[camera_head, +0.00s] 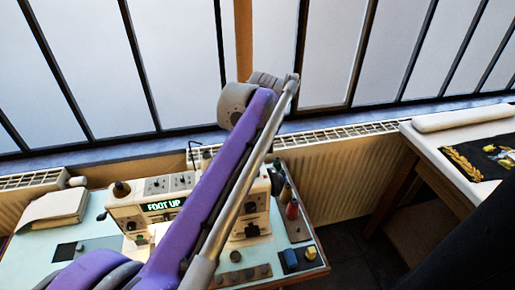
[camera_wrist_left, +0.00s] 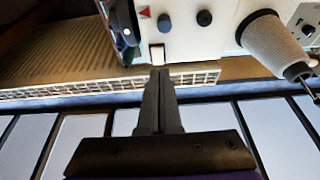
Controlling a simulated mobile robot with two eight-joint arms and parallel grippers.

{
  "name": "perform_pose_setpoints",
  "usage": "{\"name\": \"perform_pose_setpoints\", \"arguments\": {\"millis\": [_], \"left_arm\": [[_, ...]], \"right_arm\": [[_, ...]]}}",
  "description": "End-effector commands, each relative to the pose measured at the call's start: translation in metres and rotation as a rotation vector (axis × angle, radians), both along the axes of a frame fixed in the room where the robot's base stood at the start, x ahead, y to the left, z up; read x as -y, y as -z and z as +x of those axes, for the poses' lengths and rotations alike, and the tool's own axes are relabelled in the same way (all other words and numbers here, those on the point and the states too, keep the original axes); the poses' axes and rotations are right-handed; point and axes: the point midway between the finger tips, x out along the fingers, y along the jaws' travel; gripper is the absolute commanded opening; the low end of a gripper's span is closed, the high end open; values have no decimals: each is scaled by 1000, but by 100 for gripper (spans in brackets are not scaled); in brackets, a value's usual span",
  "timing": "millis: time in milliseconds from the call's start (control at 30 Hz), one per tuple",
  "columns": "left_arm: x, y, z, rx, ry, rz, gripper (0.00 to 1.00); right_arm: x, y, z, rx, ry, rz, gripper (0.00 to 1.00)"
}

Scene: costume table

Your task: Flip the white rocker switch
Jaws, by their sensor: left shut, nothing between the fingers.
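The white rocker switch (camera_wrist_left: 157,53) is on the edge of the cream sewing machine's panel in the left wrist view. My left gripper (camera_wrist_left: 160,72) is shut and empty, its fingertips right at the switch's edge in that picture. I cannot tell whether they touch it. In the head view the sewing machine (camera_head: 155,186) stands on a pale blue table, its display reading "FOOT UP". My purple left arm crosses in front of the machine and hides part of it. The switch and my left gripper are hidden in the head view. My right gripper is not in view.
A cream cone (camera_wrist_left: 268,40) and dark knobs (camera_wrist_left: 204,18) are on the machine. A red spool (camera_head: 292,210) and a blue block (camera_head: 290,258) are at the table's right. A radiator (camera_head: 335,180) and windows stand behind. A white-topped table (camera_head: 440,147) is at right.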

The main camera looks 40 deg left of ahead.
Motion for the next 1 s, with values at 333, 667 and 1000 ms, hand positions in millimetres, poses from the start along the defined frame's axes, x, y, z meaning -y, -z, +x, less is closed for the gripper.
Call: {"name": "perform_pose_setpoints", "arguments": {"millis": [333,667,1000], "left_arm": [[23,-74,-17,0,2,0,0],[32,-101,-26,0,0,0,0],[32,-101,-26,0,0,0,0]], "right_arm": [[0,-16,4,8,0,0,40],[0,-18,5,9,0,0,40],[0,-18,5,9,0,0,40]]}}
